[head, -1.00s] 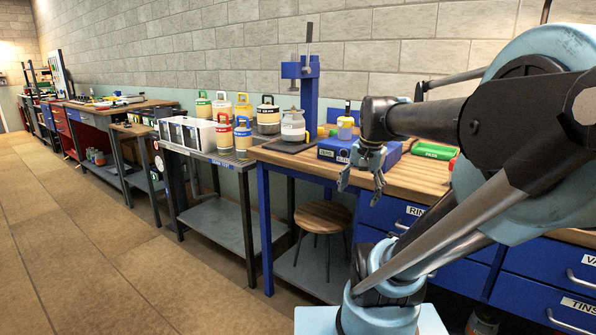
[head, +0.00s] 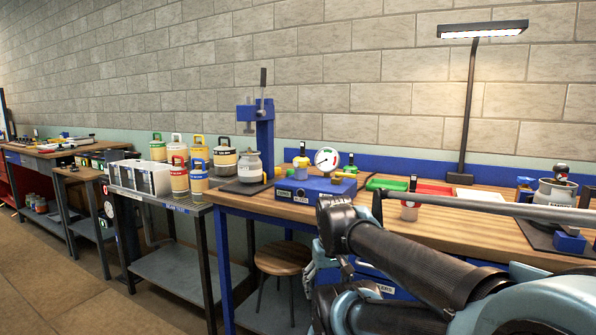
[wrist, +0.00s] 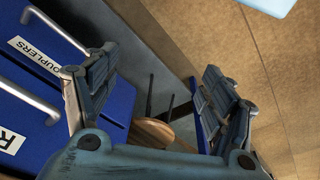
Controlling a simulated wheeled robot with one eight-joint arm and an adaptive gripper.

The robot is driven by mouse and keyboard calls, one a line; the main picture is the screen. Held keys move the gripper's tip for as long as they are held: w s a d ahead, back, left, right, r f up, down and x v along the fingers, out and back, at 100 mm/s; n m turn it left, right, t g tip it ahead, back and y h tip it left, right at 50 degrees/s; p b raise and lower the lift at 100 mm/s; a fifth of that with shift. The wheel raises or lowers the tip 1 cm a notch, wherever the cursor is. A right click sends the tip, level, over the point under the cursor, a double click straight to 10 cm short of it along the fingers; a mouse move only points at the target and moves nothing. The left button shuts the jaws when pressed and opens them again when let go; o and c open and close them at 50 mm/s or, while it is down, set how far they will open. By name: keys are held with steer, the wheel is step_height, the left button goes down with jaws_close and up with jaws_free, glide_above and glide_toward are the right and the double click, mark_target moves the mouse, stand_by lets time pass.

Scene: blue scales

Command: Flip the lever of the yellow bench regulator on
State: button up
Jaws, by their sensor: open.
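A round white gauge (head: 327,159) stands at the blue box (head: 318,188) on the wooden bench in the head view. My gripper is low in front of the bench, mostly hidden behind my arm in the head view. In the wrist view my gripper (wrist: 160,65) is open and empty, its fingers pointing past the drawer fronts toward the floor. The regulator is not in the wrist view.
A stool (wrist: 152,134) is under the bench, beside the blue drawers (wrist: 40,85).

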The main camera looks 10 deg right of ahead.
steer(key=shift+w+f, duration=0.2)
steer(key=shift+w, duration=0.25)
